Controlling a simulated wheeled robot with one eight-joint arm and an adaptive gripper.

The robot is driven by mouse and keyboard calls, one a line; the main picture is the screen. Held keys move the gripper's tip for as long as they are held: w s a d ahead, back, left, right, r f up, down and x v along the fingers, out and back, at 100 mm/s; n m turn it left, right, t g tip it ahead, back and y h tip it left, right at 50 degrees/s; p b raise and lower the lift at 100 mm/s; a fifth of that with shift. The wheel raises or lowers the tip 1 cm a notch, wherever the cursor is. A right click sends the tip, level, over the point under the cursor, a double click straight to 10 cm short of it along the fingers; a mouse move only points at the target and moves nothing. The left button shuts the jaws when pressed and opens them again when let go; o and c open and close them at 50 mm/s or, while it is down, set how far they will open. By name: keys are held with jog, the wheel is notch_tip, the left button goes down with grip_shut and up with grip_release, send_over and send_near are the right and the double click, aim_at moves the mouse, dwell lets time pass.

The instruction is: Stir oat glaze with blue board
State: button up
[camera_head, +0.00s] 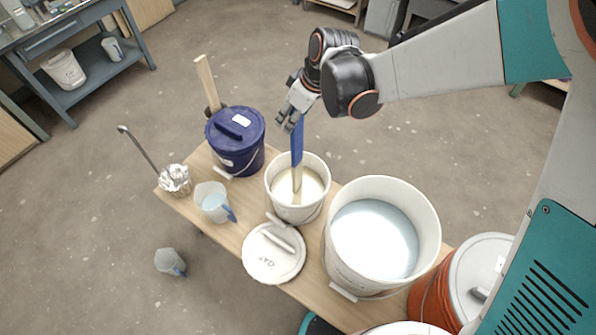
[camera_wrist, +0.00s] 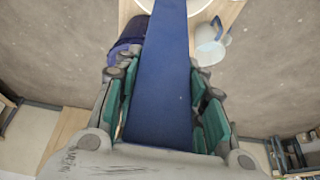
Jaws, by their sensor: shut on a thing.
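My gripper (camera_head: 291,113) is shut on the blue board (camera_head: 297,145), near the board's upper end. The board also fills the middle of the wrist view (camera_wrist: 161,75), between the finger pads. It stands nearly upright, and its bare wooden lower part goes into the open white bucket (camera_head: 298,213) of cream-coloured oat glaze (camera_head: 311,187). The board's lowest end is hidden in or behind the glaze surface. A white lid (camera_head: 262,262) with a mark that looks like "OAT" lies on the table in front of the bucket, with a pale bar on it.
A lidded dark blue bucket (camera_head: 240,157), a clear jug (camera_head: 211,197) and a foil-covered pot with a ladle (camera_head: 175,181) stand left on the wooden table (camera_head: 225,240). A larger bucket of pale blue glaze (camera_head: 372,240) stands close right, with an orange bucket (camera_head: 437,300) beyond. Another jug (camera_head: 168,262) is on the floor.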

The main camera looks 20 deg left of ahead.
notch_tip(320, 180, up, 9)
jog(key=p, duration=0.5)
jog(key=shift+p, duration=0.4)
jog(key=shift+r, duration=0.15)
dwell(0.5)
